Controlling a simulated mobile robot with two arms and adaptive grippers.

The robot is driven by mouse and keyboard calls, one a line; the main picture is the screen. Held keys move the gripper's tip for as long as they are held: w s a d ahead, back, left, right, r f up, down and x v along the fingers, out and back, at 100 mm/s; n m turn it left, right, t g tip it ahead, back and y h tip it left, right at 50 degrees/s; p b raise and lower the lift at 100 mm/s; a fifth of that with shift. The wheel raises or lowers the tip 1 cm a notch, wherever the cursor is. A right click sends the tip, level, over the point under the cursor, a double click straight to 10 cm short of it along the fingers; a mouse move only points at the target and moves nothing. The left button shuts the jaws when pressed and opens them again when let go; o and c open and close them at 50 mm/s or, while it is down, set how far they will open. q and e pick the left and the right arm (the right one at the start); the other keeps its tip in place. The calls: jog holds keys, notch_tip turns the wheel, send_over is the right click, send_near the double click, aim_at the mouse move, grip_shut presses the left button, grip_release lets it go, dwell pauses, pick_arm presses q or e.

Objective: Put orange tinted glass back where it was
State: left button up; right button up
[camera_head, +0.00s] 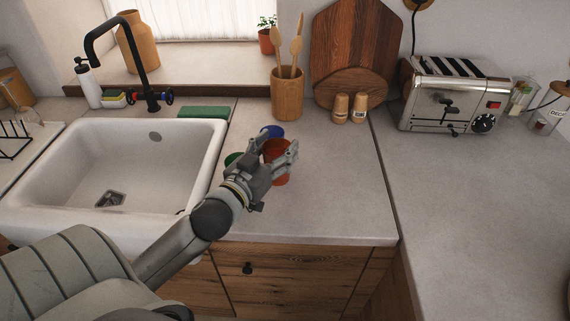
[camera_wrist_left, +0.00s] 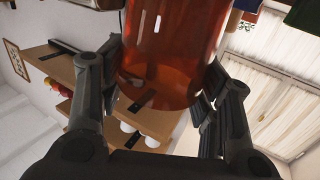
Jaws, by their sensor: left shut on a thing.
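The orange tinted glass (camera_head: 278,178) is on the counter area right of the sink in the head view, partly hidden by my left gripper (camera_head: 281,151). In the left wrist view the glass (camera_wrist_left: 172,45) is see-through orange-red and sits between the two dark fingers of the gripper (camera_wrist_left: 160,85). The left gripper is shut on it. I cannot tell whether its base touches the counter. My right gripper is not in view.
A blue item (camera_head: 272,131) stands just behind the glass, and a green item (camera_head: 233,158) is left of it, partly hidden. A wooden utensil holder (camera_head: 287,95), two shakers and a toaster (camera_head: 455,95) stand farther back. The white sink (camera_head: 150,150) is left. Counter right of the glass is clear.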

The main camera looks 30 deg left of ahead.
pick_arm(q)
jog(key=shift+w+d+f, duration=0.1)
jog(key=shift+w+f, duration=0.85)
jog(key=shift+f, duration=0.1)
jog(key=shift+w+d+f, duration=0.1)
jog(key=shift+w+f, duration=0.25)
jog(key=shift+f, duration=0.05)
notch_tip(320, 180, down, 3)
jog(key=shift+w+f, duration=0.1)
jog(key=shift+w, duration=0.05)
jog(key=shift+f, duration=0.1)
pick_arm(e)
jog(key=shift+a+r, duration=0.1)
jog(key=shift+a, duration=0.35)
pick_arm(q)
jog(key=shift+f, duration=0.15)
jog(key=o, duration=1.5)
jog(key=shift+c, duration=0.2)
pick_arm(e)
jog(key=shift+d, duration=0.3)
